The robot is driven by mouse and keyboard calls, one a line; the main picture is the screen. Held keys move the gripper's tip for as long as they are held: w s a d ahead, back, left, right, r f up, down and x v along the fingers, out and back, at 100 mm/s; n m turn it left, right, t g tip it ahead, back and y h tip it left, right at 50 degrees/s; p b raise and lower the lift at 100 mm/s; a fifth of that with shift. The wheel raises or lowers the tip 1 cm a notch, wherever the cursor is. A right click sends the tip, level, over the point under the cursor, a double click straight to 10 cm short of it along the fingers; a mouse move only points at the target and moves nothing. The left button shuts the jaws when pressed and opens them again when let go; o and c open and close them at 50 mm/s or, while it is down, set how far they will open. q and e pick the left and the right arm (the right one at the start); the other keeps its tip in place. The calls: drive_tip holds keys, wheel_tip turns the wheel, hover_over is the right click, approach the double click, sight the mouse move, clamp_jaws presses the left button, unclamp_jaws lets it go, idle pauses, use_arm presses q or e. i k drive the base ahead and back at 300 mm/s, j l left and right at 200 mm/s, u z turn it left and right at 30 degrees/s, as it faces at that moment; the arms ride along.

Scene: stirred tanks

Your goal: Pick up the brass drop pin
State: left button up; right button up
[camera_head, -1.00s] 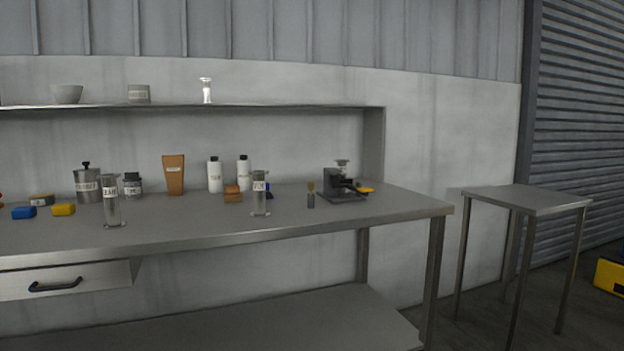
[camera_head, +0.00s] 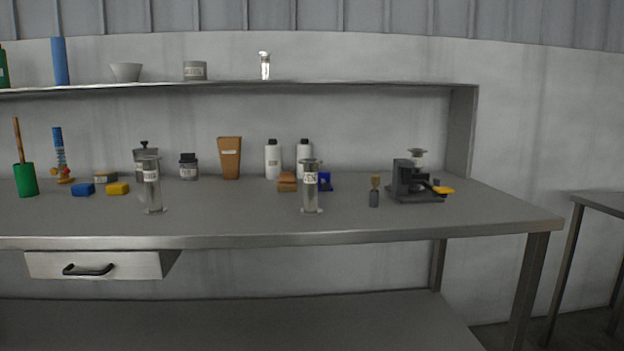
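No piece is clearly recognisable as the brass drop pin. A small upright item (camera_head: 375,191) with a brass-coloured top and a dark grey lower part stands on the workbench (camera_head: 250,222), right of centre; it is too small to tell whether it is the pin or a brush. A black device with a yellow-orange handle (camera_head: 415,181) stands just to its right. A clear labelled cylinder (camera_head: 311,187) stands to its left. Neither of my grippers is in view.
Another clear cylinder (camera_head: 152,185), blue (camera_head: 83,190) and yellow (camera_head: 118,188) blocks, white bottles (camera_head: 273,159) and a brown container (camera_head: 229,158) stand on the bench. A shelf (camera_head: 380,82) runs above, a drawer (camera_head: 100,265) sits below. The bench front is mostly clear.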

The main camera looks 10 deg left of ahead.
sight(374, 178)
drive_tip(key=i+l+u, duration=0.25)
drive_tip(key=l, duration=0.8)
drive_tip(key=l+u, duration=0.25)
drive_tip(key=l, duration=0.8)
